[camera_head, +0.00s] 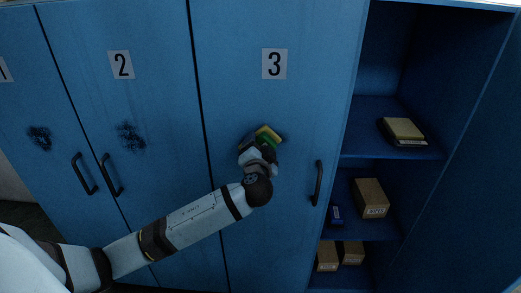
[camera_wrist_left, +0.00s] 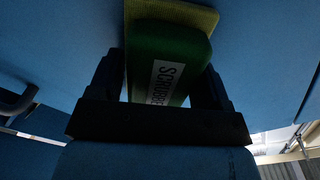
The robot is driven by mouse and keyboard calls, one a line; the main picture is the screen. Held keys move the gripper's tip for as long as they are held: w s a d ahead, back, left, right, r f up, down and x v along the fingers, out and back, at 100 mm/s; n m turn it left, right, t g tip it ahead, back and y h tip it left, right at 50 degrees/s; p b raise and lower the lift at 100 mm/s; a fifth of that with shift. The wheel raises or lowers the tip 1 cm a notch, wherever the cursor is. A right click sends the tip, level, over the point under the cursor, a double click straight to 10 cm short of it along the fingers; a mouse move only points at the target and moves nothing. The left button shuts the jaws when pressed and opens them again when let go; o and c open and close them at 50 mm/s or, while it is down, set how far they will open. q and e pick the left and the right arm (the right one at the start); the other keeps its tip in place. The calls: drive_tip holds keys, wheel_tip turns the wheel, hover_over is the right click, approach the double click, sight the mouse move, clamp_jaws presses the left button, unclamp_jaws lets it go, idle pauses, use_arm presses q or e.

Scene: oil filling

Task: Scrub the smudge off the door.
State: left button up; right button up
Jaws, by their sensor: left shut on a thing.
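My left gripper (camera_head: 261,148) is shut on a green and yellow scrubber (camera_head: 268,135) at the blue door marked 3 (camera_head: 300,130). In the left wrist view the scrubber (camera_wrist_left: 172,60) sits between the two fingers of the gripper (camera_wrist_left: 165,85), its yellow side toward the blue surface. It appears to be against the door. A dark patch shows around the gripper on door 3, mostly hidden by the hand; I cannot tell smudge from shadow there. Dark smudges show on door 2 (camera_head: 131,137) and on the door left of it (camera_head: 40,138). My right gripper is not in view.
Door 3 has a black handle (camera_head: 317,183) right of my gripper; two more handles (camera_head: 112,175) are on the left doors. An open blue shelf unit (camera_head: 390,150) at the right holds several small boxes, including a tan box (camera_head: 371,198).

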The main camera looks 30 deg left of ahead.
sight(283, 141)
use_arm(q)
drive_tip(key=shift+w+d, duration=0.2)
drive_tip(key=shift+d, duration=0.05)
drive_tip(key=shift+w+d+r+b, duration=0.1)
drive_tip(key=shift+w+d+b, duration=0.1)
drive_tip(key=shift+w+d, duration=0.35)
drive_tip(key=shift+w+d+b, duration=0.2)
drive_tip(key=shift+w+d, duration=0.1)
drive_tip(key=shift+d, duration=0.45)
drive_tip(key=shift+w+d+b, duration=0.25)
drive_tip(key=shift+w+d, duration=0.4)
drive_tip(key=shift+d, duration=0.45)
drive_tip(key=shift+w+d+b, duration=0.3)
drive_tip(key=shift+w+d, duration=0.3)
drive_tip(key=shift+d, duration=0.55)
drive_tip(key=shift+w+d+b, duration=0.25)
drive_tip(key=shift+w+d, duration=0.4)
drive_tip(key=shift+d, duration=0.45)
drive_tip(key=shift+w+a, duration=0.1)
